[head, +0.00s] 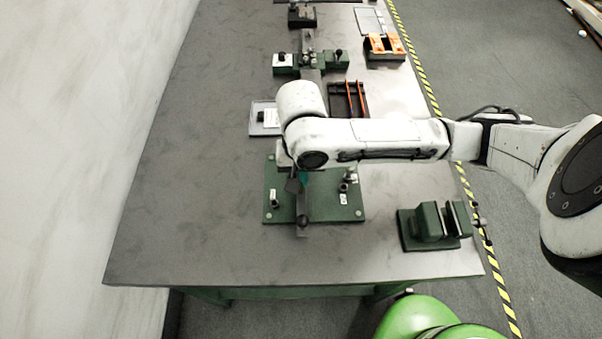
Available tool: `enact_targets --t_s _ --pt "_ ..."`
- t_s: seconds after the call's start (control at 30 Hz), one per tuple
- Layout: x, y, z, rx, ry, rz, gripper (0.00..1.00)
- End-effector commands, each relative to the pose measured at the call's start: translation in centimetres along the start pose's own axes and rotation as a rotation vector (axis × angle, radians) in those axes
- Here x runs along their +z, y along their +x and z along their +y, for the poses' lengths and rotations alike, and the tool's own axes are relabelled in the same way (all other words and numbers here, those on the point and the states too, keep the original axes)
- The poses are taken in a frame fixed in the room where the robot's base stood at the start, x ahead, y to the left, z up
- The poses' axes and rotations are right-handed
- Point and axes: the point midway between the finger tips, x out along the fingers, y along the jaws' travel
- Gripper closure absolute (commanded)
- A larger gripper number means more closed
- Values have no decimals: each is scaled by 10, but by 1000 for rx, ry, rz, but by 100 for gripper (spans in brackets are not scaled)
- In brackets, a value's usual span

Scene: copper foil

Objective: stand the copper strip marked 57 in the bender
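My gripper (299,182) points down over a green plate with posts and a dark lever, which looks like the bender (333,206). My arm covers the back of this plate. Dark finger parts and a small teal patch show at the gripper, but whether it is open, or holds a strip, I cannot tell. Two thin orange-copper strips (361,98) stand out in a dark rack (335,103) behind my arm. No number 57 is readable on any strip.
A green vise (430,226) stands at the front right of the grey bench (200,190). A pale tray (258,128) lies left of my arm. Farther back are another green device (335,61) and an orange-topped block (384,45). The bench's left side is clear.

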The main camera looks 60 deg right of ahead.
Motion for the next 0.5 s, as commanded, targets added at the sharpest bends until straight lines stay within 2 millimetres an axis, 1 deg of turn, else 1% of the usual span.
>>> enact_targets --t_s 0.5 --pt "0 6 0 0 0 0 100"
